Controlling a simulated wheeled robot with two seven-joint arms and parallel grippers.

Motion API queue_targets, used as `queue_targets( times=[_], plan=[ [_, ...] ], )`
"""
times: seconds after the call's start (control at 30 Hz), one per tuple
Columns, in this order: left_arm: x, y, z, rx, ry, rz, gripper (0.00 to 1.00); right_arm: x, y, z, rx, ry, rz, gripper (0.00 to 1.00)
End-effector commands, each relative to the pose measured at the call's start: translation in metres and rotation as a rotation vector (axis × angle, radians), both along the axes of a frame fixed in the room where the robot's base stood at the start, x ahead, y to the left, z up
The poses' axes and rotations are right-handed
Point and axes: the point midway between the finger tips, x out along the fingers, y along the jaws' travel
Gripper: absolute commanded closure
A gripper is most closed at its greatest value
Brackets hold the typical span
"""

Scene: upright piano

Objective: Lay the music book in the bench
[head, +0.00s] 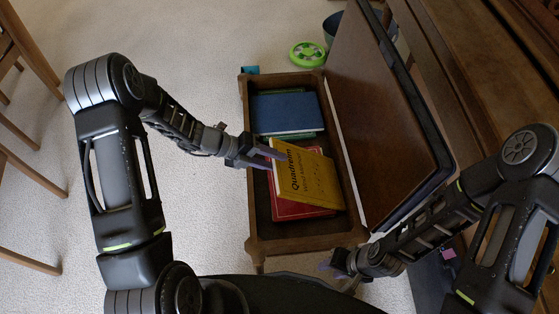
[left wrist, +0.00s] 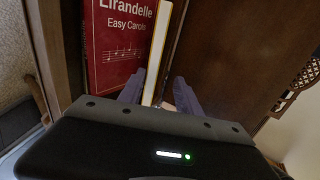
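The yellow music book (head: 308,180), with "Quadreim" on its cover, is over the open bench (head: 256,222), tilted above a red book (head: 287,208). My left gripper (head: 268,160) is at its left edge, with one finger on each side. The left wrist view shows the yellow book (left wrist: 157,50) nearly edge-on between the fingers (left wrist: 158,92); it appears gripped, though the contact is partly hidden. The red book (left wrist: 118,45), "Eirandelle Easy Carols", lies behind to the left. My right gripper (head: 340,265) is by the bench's near right corner, its fingers hard to make out.
A blue book (head: 287,113) lies in the far part of the bench. The bench lid (head: 380,125) stands open on the right. A green round object (head: 307,54) and a dark bin (head: 333,25) are beyond the bench. The piano (head: 480,70) is on the right; chair legs are left.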

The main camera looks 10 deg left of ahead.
Motion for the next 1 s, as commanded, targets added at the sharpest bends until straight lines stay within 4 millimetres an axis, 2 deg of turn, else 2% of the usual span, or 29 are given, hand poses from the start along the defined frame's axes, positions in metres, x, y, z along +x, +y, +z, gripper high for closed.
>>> queue_targets(
  times=[0.1, 0.3, 1.0],
  plan=[
    [-0.005, 0.017, 0.015, 0.001, -0.003, 0.003, 0.60, 0.000, 0.000, 0.007, 0.000, 0.000, 0.001, 0.64],
    [-0.012, 0.035, 0.027, 0.000, 0.000, 0.002, 0.60, 0.000, 0.000, 0.010, 0.000, 0.000, 0.001, 0.64],
    [-0.013, 0.038, 0.028, 0.000, 0.000, 0.000, 0.60, 0.000, 0.000, 0.010, 0.000, 0.000, 0.001, 0.64]
  ],
)
